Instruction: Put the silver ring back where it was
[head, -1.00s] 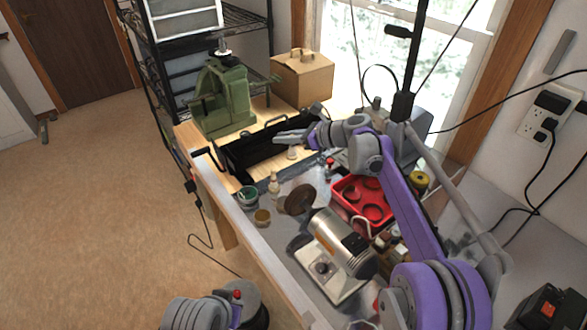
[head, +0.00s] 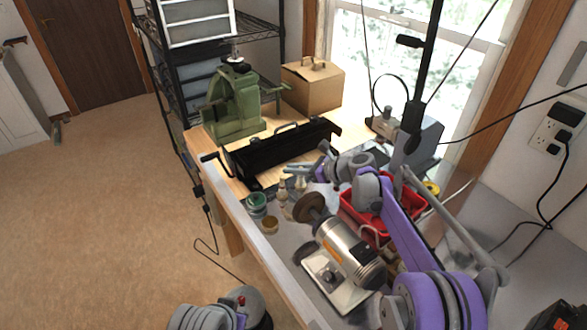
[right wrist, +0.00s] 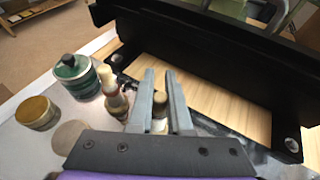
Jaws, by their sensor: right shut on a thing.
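My right gripper (head: 298,177) is above the workbench, beside the black metal tray (head: 285,148). In the right wrist view its two grey fingers (right wrist: 162,98) are shut on a small bottle-like piece (right wrist: 160,107) with a pale top. Whether this piece touches the bench I cannot tell. Another small bottle (right wrist: 114,96) with a cream top stands just left of the fingers; the head view shows it too (head: 283,196). I cannot make out a silver ring in either view. My left gripper is out of view.
A green-lidded jar (right wrist: 75,76) and a gold tin (right wrist: 37,113) stand left of the bottles, with a flat round disc (right wrist: 68,137) nearby. The bench grinder (head: 345,255) and red tray (head: 362,222) are close to my right arm. A green vise (head: 236,105) stands behind the black tray.

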